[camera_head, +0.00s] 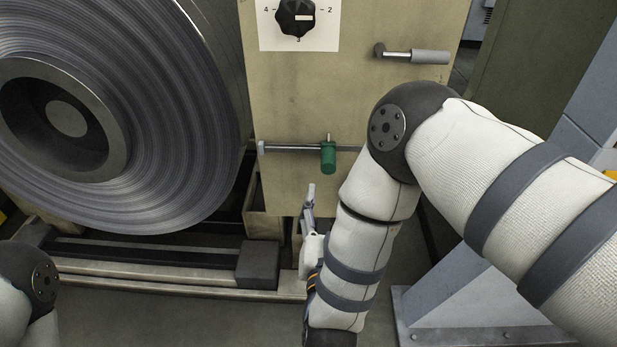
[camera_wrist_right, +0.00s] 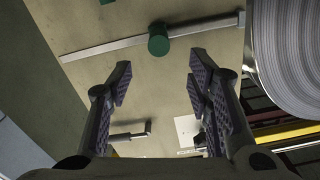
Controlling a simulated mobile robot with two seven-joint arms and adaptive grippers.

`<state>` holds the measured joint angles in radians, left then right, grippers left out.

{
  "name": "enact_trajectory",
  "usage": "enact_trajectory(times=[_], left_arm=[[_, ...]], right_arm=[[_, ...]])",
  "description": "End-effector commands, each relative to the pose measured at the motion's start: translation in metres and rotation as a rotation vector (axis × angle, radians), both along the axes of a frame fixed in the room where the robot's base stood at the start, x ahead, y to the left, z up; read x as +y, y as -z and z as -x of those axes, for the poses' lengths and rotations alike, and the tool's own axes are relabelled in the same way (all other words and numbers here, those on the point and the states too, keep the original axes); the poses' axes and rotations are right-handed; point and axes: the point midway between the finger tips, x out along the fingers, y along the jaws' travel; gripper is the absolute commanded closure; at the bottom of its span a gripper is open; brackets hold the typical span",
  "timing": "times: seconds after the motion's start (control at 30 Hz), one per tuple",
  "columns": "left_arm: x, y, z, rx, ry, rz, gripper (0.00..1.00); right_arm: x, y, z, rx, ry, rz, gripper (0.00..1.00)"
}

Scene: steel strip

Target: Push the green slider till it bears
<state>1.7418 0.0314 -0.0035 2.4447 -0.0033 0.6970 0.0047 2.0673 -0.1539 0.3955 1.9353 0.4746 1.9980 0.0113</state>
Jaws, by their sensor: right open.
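The green slider (camera_head: 328,157) is a small cylinder hanging on a thin horizontal steel rail (camera_head: 290,148) on a beige panel. It stands apart from the end block (camera_head: 261,147) at the rail's left end. In the right wrist view, where the scene is turned over, the slider (camera_wrist_right: 158,42) sits near mid-rail, ahead of the fingertips. My right gripper (camera_head: 308,192) is below the slider in the head view, apart from it. In the wrist view its two fingers (camera_wrist_right: 160,75) are spread with nothing between them. My left gripper is out of view.
A large steel coil (camera_head: 190,110) stands left of the panel. Above the rail are a black dial (camera_head: 296,17) and a grey-handled lever (camera_head: 430,57). My right arm hides the rail's right end. A green piece (camera_wrist_right: 107,2) is cut off at the wrist view's top.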

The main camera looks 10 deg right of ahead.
Motion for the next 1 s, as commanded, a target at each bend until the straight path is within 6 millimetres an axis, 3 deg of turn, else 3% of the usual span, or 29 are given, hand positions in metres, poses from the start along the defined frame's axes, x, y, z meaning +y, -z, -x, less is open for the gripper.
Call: enact_trajectory(times=[0.43,0.6,0.83,0.87,1.0], left_arm=[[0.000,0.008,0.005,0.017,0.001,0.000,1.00],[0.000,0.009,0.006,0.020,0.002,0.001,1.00],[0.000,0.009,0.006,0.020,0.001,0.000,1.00],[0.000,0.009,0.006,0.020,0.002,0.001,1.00],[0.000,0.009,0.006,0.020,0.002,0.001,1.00]], right_arm=[[-0.029,-0.002,-0.096,-0.004,0.001,0.001,0.54],[-0.033,-0.002,-0.111,0.000,-0.001,0.001,0.54],[-0.033,-0.003,-0.112,-0.001,-0.002,0.001,0.54],[-0.033,-0.003,-0.112,-0.001,-0.002,0.001,0.56],[-0.033,-0.002,-0.112,0.000,-0.002,0.001,0.88]])
